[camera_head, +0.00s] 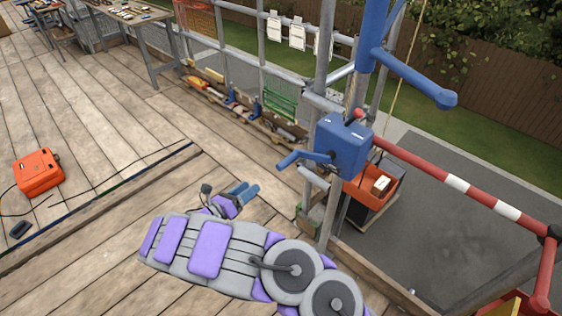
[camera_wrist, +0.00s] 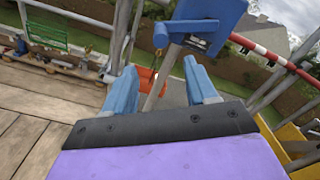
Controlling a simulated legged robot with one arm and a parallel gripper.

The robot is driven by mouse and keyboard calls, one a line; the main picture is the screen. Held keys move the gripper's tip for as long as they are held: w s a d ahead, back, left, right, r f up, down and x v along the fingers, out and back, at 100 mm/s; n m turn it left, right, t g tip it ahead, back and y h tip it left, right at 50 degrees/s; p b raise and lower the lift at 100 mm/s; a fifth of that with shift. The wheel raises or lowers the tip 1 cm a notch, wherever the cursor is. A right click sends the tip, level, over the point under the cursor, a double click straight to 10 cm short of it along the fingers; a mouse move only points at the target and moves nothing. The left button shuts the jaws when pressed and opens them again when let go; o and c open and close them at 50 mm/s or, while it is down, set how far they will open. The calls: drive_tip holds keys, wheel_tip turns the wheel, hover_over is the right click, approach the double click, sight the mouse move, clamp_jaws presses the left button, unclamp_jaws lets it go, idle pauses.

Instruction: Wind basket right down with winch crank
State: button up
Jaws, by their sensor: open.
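The blue winch (camera_head: 343,145) is mounted on a scaffold post at the deck edge. Its blue crank (camera_head: 304,158) sticks out to the left. The orange basket (camera_head: 368,196), with a small box in it, shows just behind and below the winch. My gripper (camera_head: 246,191) is left of and below the crank, apart from it, above the deck. In the wrist view my two blue fingers (camera_wrist: 162,88) are spread with nothing gripped. The winch's blue housing (camera_wrist: 208,20) is ahead above them, and part of the orange basket (camera_wrist: 149,78) shows between them.
A red and white guard rail (camera_head: 455,184) runs right from the post. A blue hoist arm (camera_head: 415,78) is above. An orange case (camera_head: 38,172) lies on the planks at left. A tool table (camera_head: 128,14) stands at the back. The deck between is mostly clear.

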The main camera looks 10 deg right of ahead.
sight(283, 162)
drive_tip(key=b+x, duration=0.3)
drive_tip(key=x, duration=1.4)
drive_tip(key=shift+f+b, duration=0.15)
drive_tip(key=shift+b, duration=0.15)
drive_tip(key=shift+c, duration=0.4)
clamp_jaws()
